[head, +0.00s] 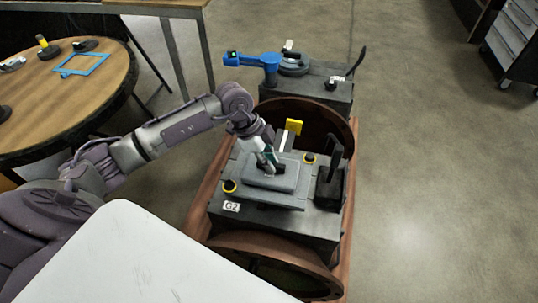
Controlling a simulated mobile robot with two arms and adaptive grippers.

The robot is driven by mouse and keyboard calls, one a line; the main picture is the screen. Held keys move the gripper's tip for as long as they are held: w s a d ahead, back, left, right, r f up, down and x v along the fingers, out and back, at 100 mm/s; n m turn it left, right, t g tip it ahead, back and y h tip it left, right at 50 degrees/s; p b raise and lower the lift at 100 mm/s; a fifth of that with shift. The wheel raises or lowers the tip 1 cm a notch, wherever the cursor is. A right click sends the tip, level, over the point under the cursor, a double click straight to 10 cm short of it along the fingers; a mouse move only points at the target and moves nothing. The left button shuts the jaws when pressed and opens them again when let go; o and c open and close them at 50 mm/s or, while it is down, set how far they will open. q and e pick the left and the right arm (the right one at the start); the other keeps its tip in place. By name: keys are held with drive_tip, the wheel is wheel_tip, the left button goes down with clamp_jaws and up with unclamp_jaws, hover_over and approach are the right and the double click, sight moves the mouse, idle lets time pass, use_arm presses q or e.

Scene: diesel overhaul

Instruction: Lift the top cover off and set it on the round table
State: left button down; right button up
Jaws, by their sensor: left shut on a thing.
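The top cover (284,180) is a grey stepped plate at the middle of the dark engine block (275,222), which carries a G2 label. My left gripper (267,163) reaches down from above and is shut at the middle of the cover, hiding the part it holds. I cannot tell whether the cover rests on the block or is slightly raised. The round table (50,115) has a wooden top and stands at the upper left. My right gripper is out of view.
The block sits in a rust-brown round-ended frame (335,120). Yellow-ringed knobs (229,186), a yellow tab (294,126) and a black upright part (329,185) surround the cover. A blue frame (82,64) and small items lie on the table's far side; its near part is clear.

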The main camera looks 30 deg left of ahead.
use_arm(q)
drive_tip(key=s+d+r, duration=0.1)
drive_tip(key=s, duration=0.1)
drive_tip(key=s+d+r, duration=0.2)
drive_tip(key=s+r, duration=0.1)
drive_tip(key=shift+s+d+r, duration=0.1)
drive_tip(key=shift+s+d, duration=0.05)
drive_tip(key=shift+s, duration=0.15)
drive_tip(key=shift+r+p, duration=1)
drive_tip(key=shift+p, duration=0.05)
wheel_tip(320, 180, up, 3)
drive_tip(key=p, duration=0.3)
drive_tip(key=shift+f, duration=0.15)
